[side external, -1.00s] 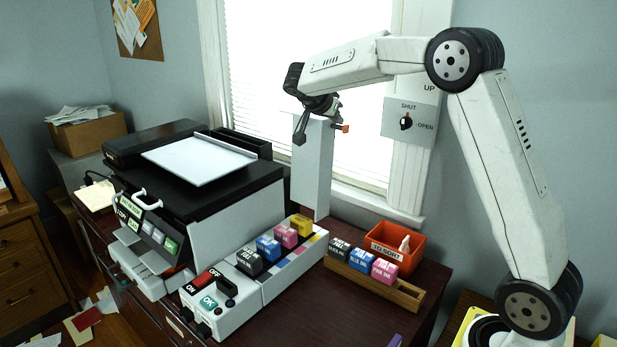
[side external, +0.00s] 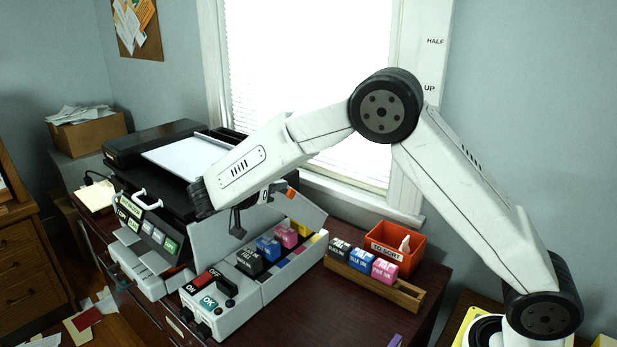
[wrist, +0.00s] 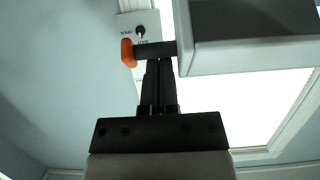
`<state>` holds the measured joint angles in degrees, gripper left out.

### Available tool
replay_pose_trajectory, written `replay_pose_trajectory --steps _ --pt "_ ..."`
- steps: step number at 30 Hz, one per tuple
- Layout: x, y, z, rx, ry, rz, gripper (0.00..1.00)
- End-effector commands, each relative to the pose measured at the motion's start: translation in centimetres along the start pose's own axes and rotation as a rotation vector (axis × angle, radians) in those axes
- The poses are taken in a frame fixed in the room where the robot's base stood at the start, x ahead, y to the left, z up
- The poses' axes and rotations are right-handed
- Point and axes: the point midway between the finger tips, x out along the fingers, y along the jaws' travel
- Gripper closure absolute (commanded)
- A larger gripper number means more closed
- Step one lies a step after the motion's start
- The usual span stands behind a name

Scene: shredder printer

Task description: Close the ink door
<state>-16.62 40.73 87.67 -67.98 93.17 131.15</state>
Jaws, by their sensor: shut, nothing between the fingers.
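The ink door is a white panel (side external: 308,213), tilted over the ink bay. It also shows as a pale block in the wrist view (wrist: 245,45). Its dark handle bar ends in an orange tip (side external: 290,193), which also shows in the wrist view (wrist: 128,53). My gripper (side external: 268,193) is shut and empty, beside the handle. In the wrist view its fingertips (wrist: 156,64) meet the bar between the orange tip and the door; I cannot tell whether they touch. Black, blue, magenta and yellow ink cartridges (side external: 270,247) sit in the bay below the door.
A control panel with red and teal buttons (side external: 208,302) is in front of the bay. A wooden rack of cartridges (side external: 405,296) and an orange bin (side external: 384,238) stand right of it. The black printer (side external: 150,150) stands behind on the left.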

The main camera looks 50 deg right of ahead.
Motion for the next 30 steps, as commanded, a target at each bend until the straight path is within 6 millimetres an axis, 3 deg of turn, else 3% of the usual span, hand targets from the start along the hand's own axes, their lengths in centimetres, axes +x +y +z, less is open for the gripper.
replay_pose_trajectory --steps 1,7,15,22,30 --pt "-0.7 0.0 1.5 -0.005 0.000 -0.001 1.00" --pt "-2.4 0.0 6.2 -0.004 0.001 -0.001 1.00" --pt "-3.3 0.0 11.7 -0.002 0.000 0.000 1.00" --pt "-3.3 0.0 14.6 -0.001 -0.001 0.001 1.00" --pt "-3.3 -0.1 15.7 0.001 -0.002 0.000 1.00"
